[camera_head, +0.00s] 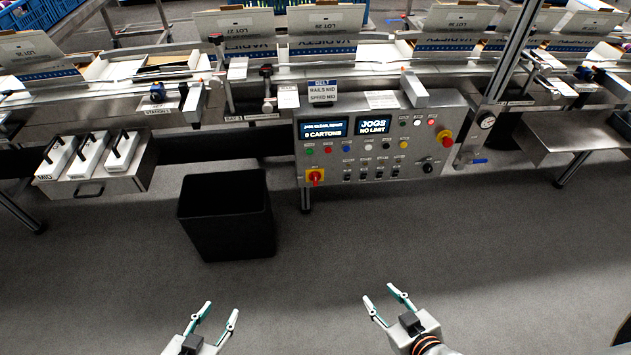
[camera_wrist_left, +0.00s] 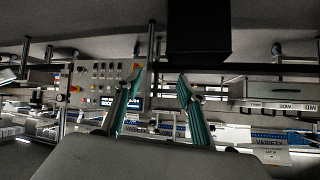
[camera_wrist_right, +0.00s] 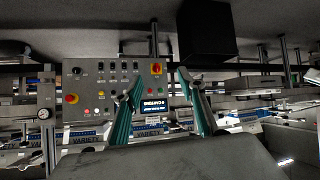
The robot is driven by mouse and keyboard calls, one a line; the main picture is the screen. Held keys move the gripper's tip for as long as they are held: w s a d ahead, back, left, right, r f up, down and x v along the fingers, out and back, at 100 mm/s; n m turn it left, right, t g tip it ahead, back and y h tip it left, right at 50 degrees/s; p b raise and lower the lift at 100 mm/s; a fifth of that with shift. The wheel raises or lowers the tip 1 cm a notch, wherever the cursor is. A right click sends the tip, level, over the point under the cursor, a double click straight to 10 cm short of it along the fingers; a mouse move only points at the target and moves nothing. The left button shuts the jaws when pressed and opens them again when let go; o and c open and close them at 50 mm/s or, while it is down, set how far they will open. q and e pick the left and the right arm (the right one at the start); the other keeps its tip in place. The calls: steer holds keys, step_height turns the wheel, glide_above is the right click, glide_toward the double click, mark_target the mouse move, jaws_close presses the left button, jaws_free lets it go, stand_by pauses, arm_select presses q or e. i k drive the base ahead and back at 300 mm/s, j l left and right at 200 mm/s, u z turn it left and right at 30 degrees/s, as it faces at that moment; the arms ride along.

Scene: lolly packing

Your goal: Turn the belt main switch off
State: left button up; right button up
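The control panel (camera_head: 375,150) stands across the floor from me. Its main switch, a red rotary knob on a yellow plate (camera_head: 314,177), sits at the panel's lower left corner. It also shows upside down in the right wrist view (camera_wrist_right: 156,69). The knob's position is too small to read. My left gripper (camera_head: 221,310) is open and empty at the bottom, left of the switch and well apart from it. My right gripper (camera_head: 381,294) is open and empty at the bottom, right of the switch and also far from it.
A red stop button on yellow (camera_head: 446,139) is at the panel's right. A black bin (camera_head: 227,215) stands on the floor left of the panel. A drawer unit with white, black-handled blocks (camera_head: 93,165) is further left. The floor between my grippers and panel is clear.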

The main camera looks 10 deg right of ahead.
mark_target(314, 176)
steer(key=i+j+z, duration=0.15)
steer(key=j, duration=0.2)
steer(key=i+j+z, duration=0.1)
steer(key=i+j, duration=0.15)
steer(key=i+j+z, duration=0.15)
steer(key=j, duration=0.35)
steer(key=i+j+z, duration=0.15)
steer(key=j, duration=0.25)
steer(key=i+j+z, duration=0.1)
steer(key=j, duration=0.3)
steer(key=i, duration=0.05)
